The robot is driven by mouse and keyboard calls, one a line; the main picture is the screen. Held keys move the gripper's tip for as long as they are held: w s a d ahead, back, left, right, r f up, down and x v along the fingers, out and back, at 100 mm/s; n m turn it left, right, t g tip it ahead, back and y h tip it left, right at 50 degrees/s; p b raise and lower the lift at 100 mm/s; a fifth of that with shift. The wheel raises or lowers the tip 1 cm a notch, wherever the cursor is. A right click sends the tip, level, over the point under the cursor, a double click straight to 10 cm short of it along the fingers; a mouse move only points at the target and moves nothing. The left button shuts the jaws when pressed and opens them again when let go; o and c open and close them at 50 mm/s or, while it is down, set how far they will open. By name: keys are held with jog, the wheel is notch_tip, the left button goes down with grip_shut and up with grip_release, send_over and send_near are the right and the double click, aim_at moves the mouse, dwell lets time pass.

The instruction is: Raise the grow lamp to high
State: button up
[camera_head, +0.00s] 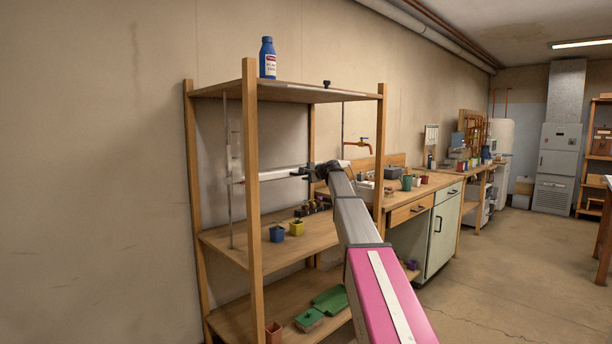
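The grow lamp (272,174) is a pale horizontal bar between the upper and middle shelves of a wooden rack. Its left end meets a thin upright rod (228,208); another rod (342,128) shows at the right. My pink and grey arm reaches in from the lower right. My dark gripper (307,171) is at the lamp's height, at the right part of the bar, and overlaps it in the picture. The fingers are small and dark, so I cannot tell whether they touch or hold the bar. My wrist hides part of the lamp's right end.
A blue bottle (268,58) and a small black knob (326,84) are on the rack's top shelf (300,93). Blue (277,233) and yellow (296,228) pots stand below the lamp. A rack post (252,200) stands in front. A workbench (440,184) runs to the right; the floor there is open.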

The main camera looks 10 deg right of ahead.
grip_shut()
jog(key=shift+r, duration=0.15)
notch_tip(320, 180, up, 20)
jog(key=shift+r, duration=0.15)
jog(key=shift+w, duration=0.1)
jog(key=shift+o, duration=0.7)
grip_release()
jog(key=shift+r, duration=0.1)
jog(key=shift+o, duration=0.5)
